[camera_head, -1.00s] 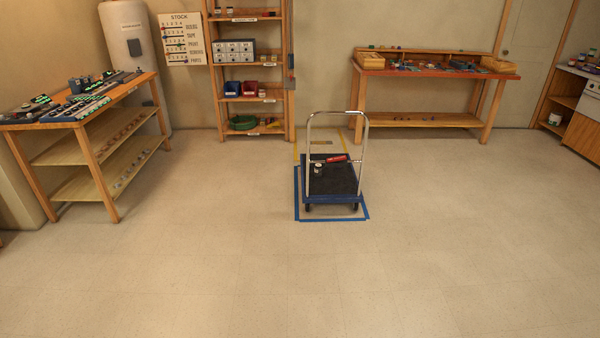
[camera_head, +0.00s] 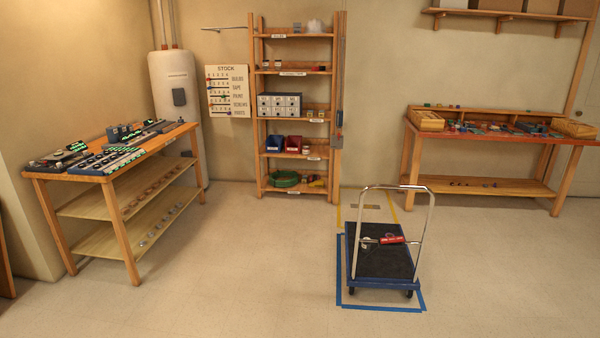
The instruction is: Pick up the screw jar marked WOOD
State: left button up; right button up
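I cannot make out a jar marked WOOD; no jar label is readable at this size. Small jar-like items (camera_head: 277,65) stand on the second shelf from the top of the wooden shelf rack (camera_head: 337,100). Other small jar-like items (camera_head: 321,115) stand to the right of the grey drawer cabinet (camera_head: 279,105) on the shelf below. A small pale cylindrical item (camera_head: 366,244) and a red object (camera_head: 391,239) are on the platform trolley (camera_head: 382,265). Neither of my grippers is in view.
A workbench (camera_head: 118,164) with electronic gear stands at the left. Another bench (camera_head: 490,139) with small coloured parts stands at the right. The trolley sits within blue floor tape (camera_head: 383,308) in front of the rack's right side. The floor between the left bench and trolley is clear.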

aim_at(366, 246)
jog(key=i+u, duration=0.1)
jog(key=i, duration=0.75)
jog(key=i+l, duration=0.15)
jog(key=i, duration=0.7)
jog(key=i+l+u, duration=0.15)
jog(key=i, duration=0.7)
jog(key=i+j, duration=0.1)
jog(key=i, duration=0.4)
jog(key=i+z, duration=0.1)
jog(key=i, duration=0.4)
jog(key=i+j, duration=0.2)
jog(key=i, duration=0.3)
jog(key=i+j+z, duration=0.1)
jog(key=i, duration=0.4)
jog(key=i+l+z, duration=0.15)
jog(key=z, duration=0.3)
jog(key=i+z, duration=0.7)
jog(key=z, duration=0.2)
jog(key=i+j+z, duration=0.2)
jog(key=z, duration=0.25)
jog(key=i+j+z, duration=0.25)
jog(key=z, duration=0.2)
